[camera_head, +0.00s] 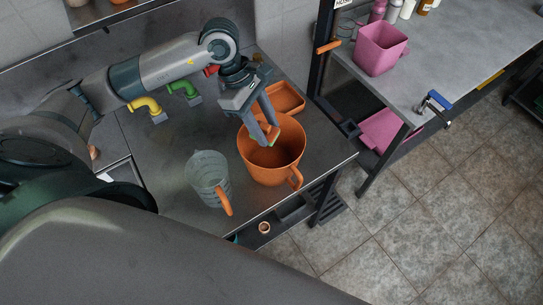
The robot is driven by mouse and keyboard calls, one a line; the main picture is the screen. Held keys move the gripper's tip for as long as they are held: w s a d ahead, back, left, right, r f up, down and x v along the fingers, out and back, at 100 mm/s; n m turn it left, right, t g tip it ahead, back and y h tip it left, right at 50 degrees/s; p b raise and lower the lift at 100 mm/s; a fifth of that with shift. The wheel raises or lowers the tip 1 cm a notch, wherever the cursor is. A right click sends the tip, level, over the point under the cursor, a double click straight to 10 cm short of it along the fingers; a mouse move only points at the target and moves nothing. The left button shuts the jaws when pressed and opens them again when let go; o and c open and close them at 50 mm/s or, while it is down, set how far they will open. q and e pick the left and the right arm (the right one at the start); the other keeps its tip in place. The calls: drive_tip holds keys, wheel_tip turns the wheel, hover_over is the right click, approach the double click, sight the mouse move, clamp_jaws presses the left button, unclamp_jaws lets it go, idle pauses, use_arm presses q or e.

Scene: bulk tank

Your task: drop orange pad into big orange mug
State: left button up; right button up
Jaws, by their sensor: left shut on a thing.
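The big orange mug (257,168) stands upright on the metal table, with its handle toward the front right. My left gripper (265,140) points down over the mug's opening, its fingertips at about the rim level or slightly inside. It is shut on the orange pad (272,141), a small piece with a greenish edge showing between the fingertips. Most of the pad is hidden by the fingers. My right gripper is not in view.
A clear measuring jug (208,176) with an orange handle stands left of the mug. An orange tray (288,98) lies behind it. Yellow (145,104) and green (183,88) pipe handles stand at the back. A pink container (380,48) is on the right-hand bench.

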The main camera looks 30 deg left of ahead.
use_arm(q)
drive_tip(key=shift+f, duration=0.35)
drive_tip(key=o, duration=1.2)
drive_tip(key=shift+o, duration=0.2)
drive_tip(key=shift+r, duration=0.1)
drive_tip(key=shift+a+r+b, duration=0.25)
drive_tip(key=shift+r+b, duration=0.1)
drive_tip(key=shift+r, duration=0.05)
drive_tip(key=b+v, duration=0.5)
drive_tip(key=v, duration=1.1)
drive_tip(key=shift+r, duration=0.2)
drive_tip(key=shift+r, duration=0.1)
